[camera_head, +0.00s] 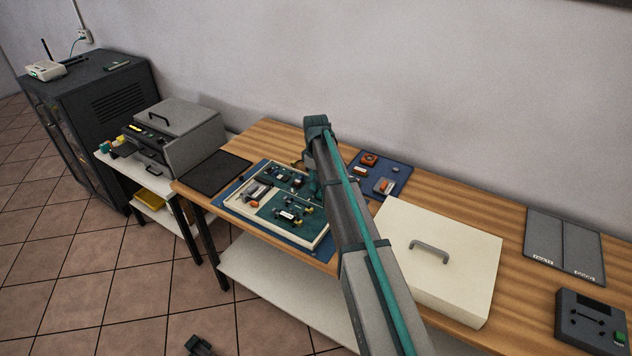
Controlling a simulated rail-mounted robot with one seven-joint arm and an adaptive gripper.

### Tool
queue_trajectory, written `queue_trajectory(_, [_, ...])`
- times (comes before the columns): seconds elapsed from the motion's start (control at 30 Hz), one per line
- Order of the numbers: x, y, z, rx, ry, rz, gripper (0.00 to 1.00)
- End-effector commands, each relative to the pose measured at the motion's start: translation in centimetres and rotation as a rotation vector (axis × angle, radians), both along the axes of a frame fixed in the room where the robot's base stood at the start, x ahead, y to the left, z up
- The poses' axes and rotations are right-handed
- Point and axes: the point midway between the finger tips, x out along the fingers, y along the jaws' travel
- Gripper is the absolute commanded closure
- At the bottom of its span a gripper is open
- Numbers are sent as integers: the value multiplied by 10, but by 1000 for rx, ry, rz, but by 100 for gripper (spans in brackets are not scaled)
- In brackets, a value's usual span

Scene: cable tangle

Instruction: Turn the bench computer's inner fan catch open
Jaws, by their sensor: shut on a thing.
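The bench computer (234,207) lies open on a blue mat at the left half of the wooden bench, a shallow cream case with dark green boards and small parts inside. My gripper (312,190) points down over the right side of the case, small and partly hidden by my own arm. It is shut on a small part there. I cannot make out its fingertips or which part is between them. The inner fan catch cannot be told apart from the other small parts, so its angle does not show. An orange part (255,205) lies toward the left of the case.
A cream cover (457,248) with a grey handle lies right of my arm. A blue mat (400,176) with small parts is behind. A black mat (217,171) is at the left end, grey panels (563,245) and a dark control box (590,318) at the right.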

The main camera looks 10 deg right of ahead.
Motion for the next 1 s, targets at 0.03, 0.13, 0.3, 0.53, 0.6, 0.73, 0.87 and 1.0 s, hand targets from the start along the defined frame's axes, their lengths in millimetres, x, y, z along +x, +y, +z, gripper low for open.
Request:
queue_trajectory(0.03, [1,0,1,0,-1,2,100])
queue_trajectory(0.13, [1,0,0,0,-1,1,100])
queue_trajectory(0.3, [1,0,0,0,-1,1,55])
queue_trajectory(0.53, [0,0,0,0,0,0,48])
queue_trajectory(0.6, [0,0,0,0,0,0,48])
queue_trajectory(0.73, [0,0,4,0,-1,-1,48])
queue_trajectory(0.87, [1,0,17,0,-1,-1,48])
queue_trajectory(1.0, [1,0,42,0,-3,-1,48])
